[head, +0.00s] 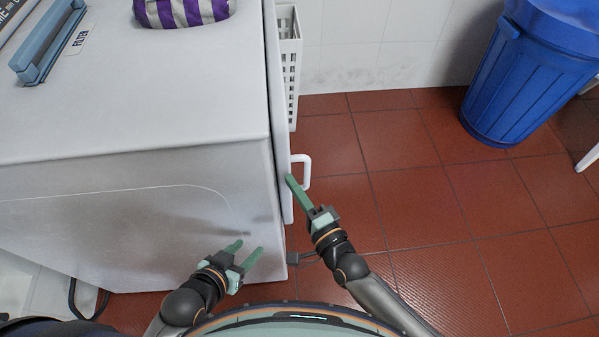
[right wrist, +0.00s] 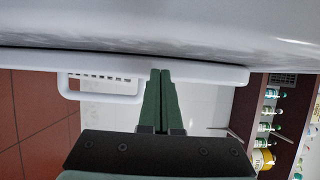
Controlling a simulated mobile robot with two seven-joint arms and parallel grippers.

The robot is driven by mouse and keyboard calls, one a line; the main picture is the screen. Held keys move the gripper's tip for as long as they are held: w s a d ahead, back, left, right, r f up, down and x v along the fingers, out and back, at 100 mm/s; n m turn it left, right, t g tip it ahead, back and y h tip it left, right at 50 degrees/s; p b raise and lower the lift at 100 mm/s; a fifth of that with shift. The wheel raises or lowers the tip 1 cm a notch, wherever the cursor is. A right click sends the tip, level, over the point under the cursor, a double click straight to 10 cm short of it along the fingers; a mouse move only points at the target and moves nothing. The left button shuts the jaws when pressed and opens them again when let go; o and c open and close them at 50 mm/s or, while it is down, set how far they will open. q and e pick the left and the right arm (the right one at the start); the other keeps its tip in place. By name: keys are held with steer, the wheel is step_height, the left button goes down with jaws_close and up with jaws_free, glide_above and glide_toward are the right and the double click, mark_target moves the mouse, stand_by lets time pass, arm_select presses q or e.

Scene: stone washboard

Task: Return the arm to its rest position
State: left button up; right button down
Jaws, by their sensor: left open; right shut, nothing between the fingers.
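My left gripper (head: 243,252) is open and empty, low in front of the white machine's side. My right gripper (head: 292,181) is shut with nothing between its green fingers. Its tips are close to the white door panel (head: 282,150) and just beside the white handle (head: 304,171); I cannot tell whether they touch. In the right wrist view the shut fingers (right wrist: 160,80) point at the panel's edge, and the handle (right wrist: 98,98) shows to their left, apart from them.
The white machine (head: 130,110) fills the left side, with a purple-striped bundle (head: 182,12) and a blue-grey part (head: 48,42) on top. A blue bin (head: 530,75) stands at the right. The tiled floor (head: 430,200) between is clear.

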steer(key=w+d+v, duration=0.1)
steer(key=v, duration=0.9)
steer(key=shift+s+d+p, duration=0.2)
steer(key=shift+d+p, duration=0.15)
steer(key=shift+d, duration=0.25)
steer(key=shift+f+h, duration=0.1)
steer(key=shift+h, duration=0.2)
